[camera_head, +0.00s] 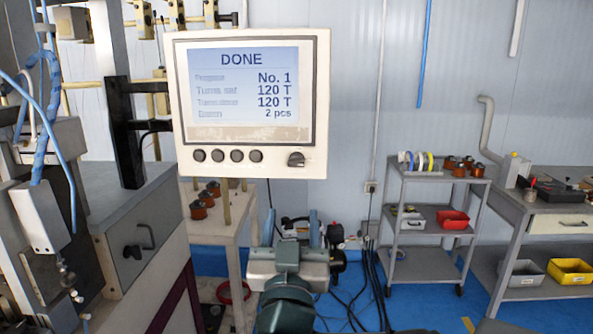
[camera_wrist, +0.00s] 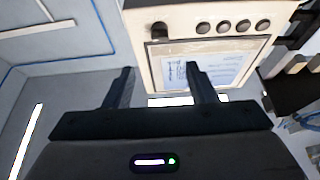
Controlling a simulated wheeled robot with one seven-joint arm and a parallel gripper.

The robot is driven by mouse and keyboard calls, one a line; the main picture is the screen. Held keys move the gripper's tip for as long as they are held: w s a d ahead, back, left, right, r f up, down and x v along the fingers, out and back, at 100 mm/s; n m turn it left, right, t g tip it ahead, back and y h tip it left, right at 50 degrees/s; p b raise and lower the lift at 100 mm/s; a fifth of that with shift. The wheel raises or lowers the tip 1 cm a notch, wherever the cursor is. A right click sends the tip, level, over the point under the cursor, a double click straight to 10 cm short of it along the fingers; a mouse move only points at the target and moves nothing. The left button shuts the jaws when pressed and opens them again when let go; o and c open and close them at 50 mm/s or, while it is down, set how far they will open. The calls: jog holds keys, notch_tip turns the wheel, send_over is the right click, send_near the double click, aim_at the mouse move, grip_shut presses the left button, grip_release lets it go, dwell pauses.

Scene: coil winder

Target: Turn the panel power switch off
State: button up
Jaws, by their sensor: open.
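The control panel (camera_head: 318,100) is a cream box with a lit screen (camera_head: 243,73) reading DONE. The dark power switch (camera_head: 296,159) sits at its lower right, apart from a row of several round buttons (camera_head: 237,156). In the wrist view the panel appears upside down, with the switch (camera_wrist: 159,29) at its top left. My gripper (camera_head: 291,228) is below the panel in the head view, apart from it. In the wrist view my gripper (camera_wrist: 160,78) is open and empty, its two fingers spread toward the panel. The switch's exact position is too small to read.
A black bracket (camera_head: 125,130) and machine frame stand left of the panel. A small table with copper coils (camera_head: 204,198) is behind it. A grey shelf cart (camera_head: 424,264) and a workbench (camera_head: 540,205) stand at the right. The space right of the panel is clear.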

aim_at(296, 166)
jog(key=p+x, duration=0.3)
jog(key=x, duration=0.9)
jog(key=shift+w, duration=0.45)
jog(key=c, duration=1)
